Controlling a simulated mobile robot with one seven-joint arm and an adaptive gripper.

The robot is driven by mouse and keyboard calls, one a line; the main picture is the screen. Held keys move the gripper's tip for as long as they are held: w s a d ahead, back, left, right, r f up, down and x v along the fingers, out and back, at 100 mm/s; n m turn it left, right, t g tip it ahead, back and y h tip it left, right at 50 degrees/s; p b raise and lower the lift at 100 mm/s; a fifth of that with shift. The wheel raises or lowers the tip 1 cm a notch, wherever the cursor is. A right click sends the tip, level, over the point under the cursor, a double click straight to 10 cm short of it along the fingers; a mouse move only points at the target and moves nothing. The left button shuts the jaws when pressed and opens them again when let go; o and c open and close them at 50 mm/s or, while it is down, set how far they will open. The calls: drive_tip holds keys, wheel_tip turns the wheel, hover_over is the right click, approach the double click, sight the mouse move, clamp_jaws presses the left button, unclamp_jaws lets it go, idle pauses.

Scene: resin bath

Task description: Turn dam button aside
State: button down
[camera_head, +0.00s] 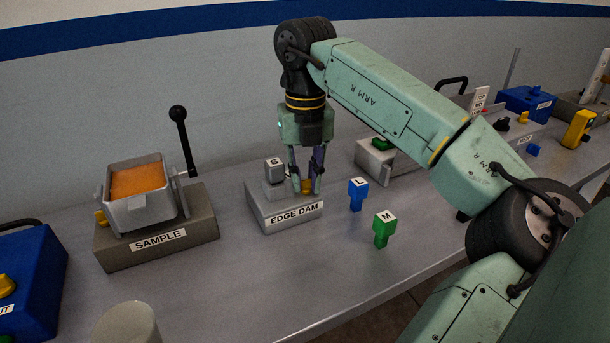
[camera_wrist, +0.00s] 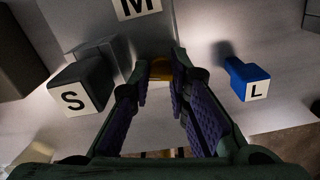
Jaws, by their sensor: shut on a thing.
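The edge dam block (camera_head: 289,215) is a grey box labelled "EDGE DAM" on the bench. A yellow button (camera_head: 307,186) sits on its top, towards the right; it also shows in the wrist view (camera_wrist: 160,68). My gripper (camera_head: 306,190) points down over the block, its fingers shut on the yellow button. The fingers hide much of the button.
A blue piece marked "L" (camera_head: 357,194) and a green piece marked "M" (camera_head: 383,229) stand right of the block. The sample station (camera_head: 160,245), with an orange-filled tray and black lever (camera_head: 182,140), is at left.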

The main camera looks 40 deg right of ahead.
sight(308, 180)
drive_tip(key=shift+s+n, duration=0.1)
drive_tip(key=shift+n, duration=1.1)
drive_tip(key=c, duration=1.9)
unclamp_jaws()
drive_tip(key=shift+d, duration=0.25)
drive_tip(key=o, duration=0.4)
drive_tip(key=shift+a, duration=0.1)
drive_tip(key=shift+a+r, duration=0.1)
drive_tip(key=shift+r, duration=3.85)
